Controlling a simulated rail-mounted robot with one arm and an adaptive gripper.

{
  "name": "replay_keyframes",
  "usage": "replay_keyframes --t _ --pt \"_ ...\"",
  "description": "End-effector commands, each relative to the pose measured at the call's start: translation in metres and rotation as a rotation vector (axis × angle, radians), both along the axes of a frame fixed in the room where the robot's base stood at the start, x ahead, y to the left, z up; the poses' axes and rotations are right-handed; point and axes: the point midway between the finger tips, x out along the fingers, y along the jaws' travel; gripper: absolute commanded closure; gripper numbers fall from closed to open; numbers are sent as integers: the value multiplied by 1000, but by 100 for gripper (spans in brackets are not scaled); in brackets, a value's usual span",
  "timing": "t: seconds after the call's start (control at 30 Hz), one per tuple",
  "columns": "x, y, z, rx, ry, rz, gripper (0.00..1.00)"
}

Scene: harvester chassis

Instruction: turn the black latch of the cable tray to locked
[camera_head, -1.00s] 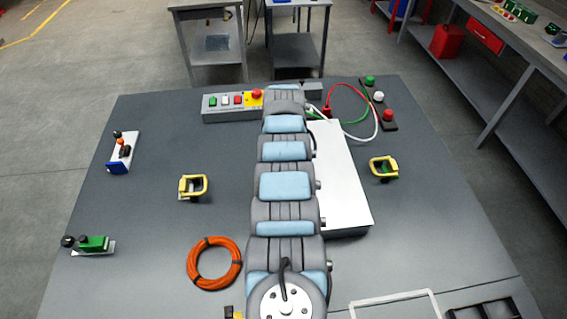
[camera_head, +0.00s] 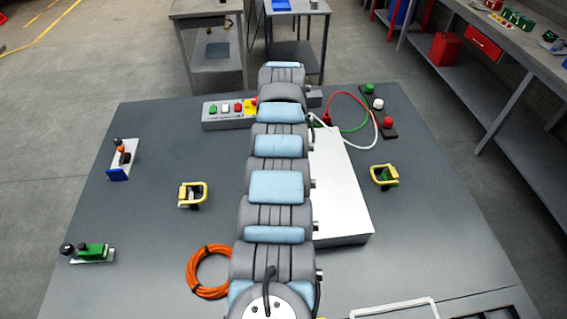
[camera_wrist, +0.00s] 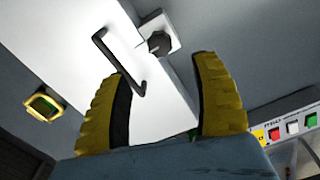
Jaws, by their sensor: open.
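In the wrist view, a black latch knob (camera_wrist: 159,43) sits on a small white plate (camera_wrist: 172,25) beside the long edge of a white box-like cover, seemingly the cable tray (camera_wrist: 75,40). A black bar handle (camera_wrist: 118,62) stands on the cover. My gripper (camera_wrist: 162,68) has two yellow fingers with black inner pads, spread apart and empty. The knob shows beyond the gap between the fingertips, apart from them. The left fingertip overlaps the cover near the handle in the picture. In the head view the white cover (camera_head: 342,190) shows right of my arm; the latch and gripper are hidden.
Yellow-handled fixtures (camera_head: 192,194) (camera_head: 384,176) stand on both sides. An orange cable coil (camera_head: 208,272) lies left of my arm. Red, green and white cables (camera_head: 372,120) loop behind the cover.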

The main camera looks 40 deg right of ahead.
Motion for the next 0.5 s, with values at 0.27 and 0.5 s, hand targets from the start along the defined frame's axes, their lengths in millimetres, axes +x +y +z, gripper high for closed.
replay_keyframes --t 0.27,0.5 --pt "1 0 30 0 -3 1 36" --pt "0 0 33 1 -1 1 36"
